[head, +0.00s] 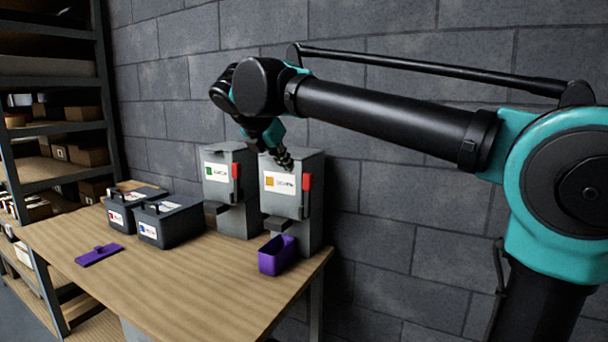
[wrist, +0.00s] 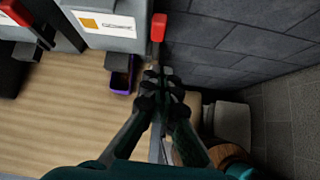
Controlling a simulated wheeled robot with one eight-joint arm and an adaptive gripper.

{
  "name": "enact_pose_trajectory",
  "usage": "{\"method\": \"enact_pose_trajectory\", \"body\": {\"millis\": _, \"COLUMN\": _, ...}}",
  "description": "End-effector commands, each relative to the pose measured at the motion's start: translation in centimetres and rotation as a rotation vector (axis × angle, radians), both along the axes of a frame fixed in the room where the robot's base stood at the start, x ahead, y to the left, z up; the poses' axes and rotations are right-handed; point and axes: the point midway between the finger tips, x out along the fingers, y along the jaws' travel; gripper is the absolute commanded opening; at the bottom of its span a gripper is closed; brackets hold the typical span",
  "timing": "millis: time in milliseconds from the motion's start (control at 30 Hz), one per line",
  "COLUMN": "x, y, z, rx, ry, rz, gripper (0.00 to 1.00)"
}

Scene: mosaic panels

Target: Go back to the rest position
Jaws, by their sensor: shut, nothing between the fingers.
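My gripper (head: 284,159) is shut and empty in the head view. It is in front of the upper part of the right grey dispenser (head: 309,168), which has an orange-marked label and a red lever (head: 306,182). In the wrist view my gripper (wrist: 163,76) points toward the dispenser side, with its fingers together. The red lever (wrist: 158,27) shows just beyond the fingertips; I cannot tell whether they touch. A purple bin (head: 277,255) stands on the table below the right dispenser, and it also shows in the wrist view (wrist: 121,76).
A second grey dispenser (head: 232,163) with a green-marked label stands to the left. Two dark boxes (head: 170,220) and a purple flat piece (head: 99,255) are on the wooden table (head: 190,285). A shelf (head: 55,128) is at the left. A block wall (head: 400,215) stands behind.

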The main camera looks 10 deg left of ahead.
Motion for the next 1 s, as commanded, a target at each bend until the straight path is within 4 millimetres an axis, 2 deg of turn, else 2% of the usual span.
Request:
{"method": "enact_pose_trajectory", "body": {"millis": 167, "x": 2.0, "y": -6.2, "z": -7.3, "rx": 0.218, "ry": 0.009, "rz": -0.29, "gripper": 0.0}}
{"method": "enact_pose_trajectory", "body": {"millis": 233, "x": 2.4, "y": -9.3, "z": -10.9, "rx": 0.33, "ry": 0.006, "rz": -0.443, "gripper": 0.0}}
{"method": "enact_pose_trajectory", "body": {"millis": 333, "x": 2.3, "y": -13.6, "z": -16.1, "rx": 0.489, "ry": -0.003, "rz": -0.667, "gripper": 0.0}}
{"method": "enact_pose_trajectory", "body": {"millis": 467, "x": 1.0, "y": -19.0, "z": -22.5, "rx": 0.688, "ry": -0.028, "rz": -0.965, "gripper": 0.0}}
{"method": "enact_pose_trajectory", "body": {"millis": 600, "x": -1.7, "y": -24.3, "z": -29.0, "rx": 0.899, "ry": -0.068, "rz": -1.294, "gripper": 0.0}}
{"method": "enact_pose_trajectory", "body": {"millis": 667, "x": -3.2, "y": -26.3, "z": -31.7, "rx": 0.989, "ry": -0.09, "rz": -1.437, "gripper": 0.0}}
{"method": "enact_pose_trajectory", "body": {"millis": 800, "x": -7.4, "y": -30.2, "z": -37.4, "rx": 1.192, "ry": -0.149, "rz": -1.771, "gripper": 0.0}}
{"method": "enact_pose_trajectory", "body": {"millis": 900, "x": -10.6, "y": -32.0, "z": -40.7, "rx": 1.317, "ry": -0.191, "rz": -1.983, "gripper": 0.0}}
{"method": "enact_pose_trajectory", "body": {"millis": 1000, "x": -13.0, "y": -33.0, "z": -43.0, "rx": 1.414, "ry": -0.227, "rz": -2.146, "gripper": 0.0}}
